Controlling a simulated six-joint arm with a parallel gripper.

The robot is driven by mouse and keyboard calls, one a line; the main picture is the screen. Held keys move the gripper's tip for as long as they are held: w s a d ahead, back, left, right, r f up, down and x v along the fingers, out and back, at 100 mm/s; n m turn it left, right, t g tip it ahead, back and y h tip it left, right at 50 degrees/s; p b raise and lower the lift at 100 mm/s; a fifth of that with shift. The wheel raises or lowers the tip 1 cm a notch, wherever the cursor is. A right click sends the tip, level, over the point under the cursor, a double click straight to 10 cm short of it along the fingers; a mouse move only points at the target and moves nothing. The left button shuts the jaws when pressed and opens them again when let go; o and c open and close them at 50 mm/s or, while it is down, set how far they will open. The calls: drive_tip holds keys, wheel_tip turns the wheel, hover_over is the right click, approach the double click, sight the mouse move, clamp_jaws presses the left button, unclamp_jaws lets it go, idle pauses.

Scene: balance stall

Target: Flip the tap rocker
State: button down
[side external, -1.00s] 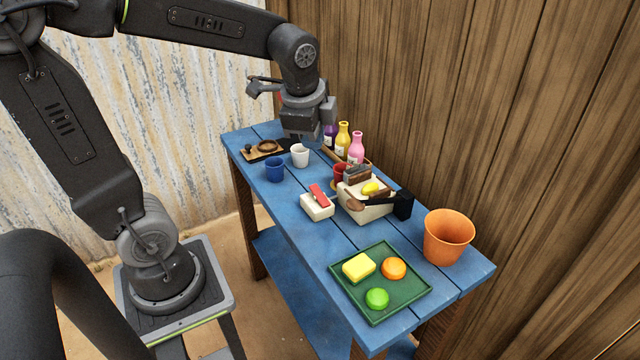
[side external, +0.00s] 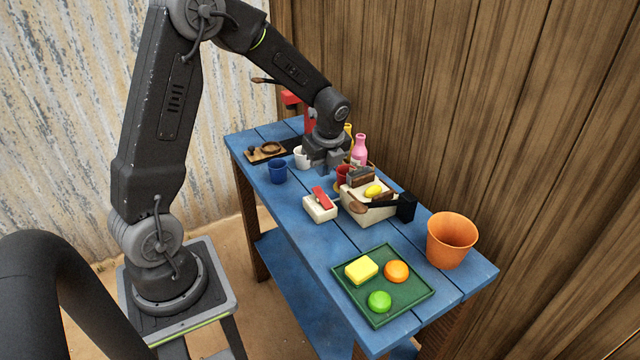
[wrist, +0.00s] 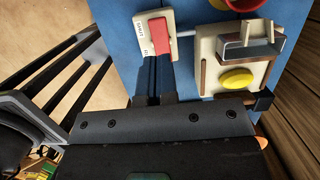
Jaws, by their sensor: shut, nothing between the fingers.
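The tap rocker (side external: 319,196) is a red bar on a white box (side external: 321,212) in the middle of the blue table. One end of the rocker looks raised in the side view. The red rocker also shows in the wrist view (wrist: 160,36), on the white box (wrist: 142,24), which has small lettering on one side. My gripper (side external: 325,172) is over the table just behind the box, pointing down. In the wrist view its dark fingers (wrist: 154,62) are shut together and empty, close to the box in the picture. I cannot tell whether they touch anything.
A cream block (side external: 366,212) with a yellow piece and a dark handle stands right of the rocker box. Blue cup (side external: 277,172) and white cup (side external: 301,157) stand behind. A green tray (side external: 408,301) and orange bucket (side external: 451,240) are in front. Bottles (side external: 359,149) line the wall.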

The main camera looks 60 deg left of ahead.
sight(319, 190)
drive_tip(key=x, duration=0.6)
drive_tip(key=shift+f, duration=0.15)
drive_tip(key=shift+a, duration=0.1)
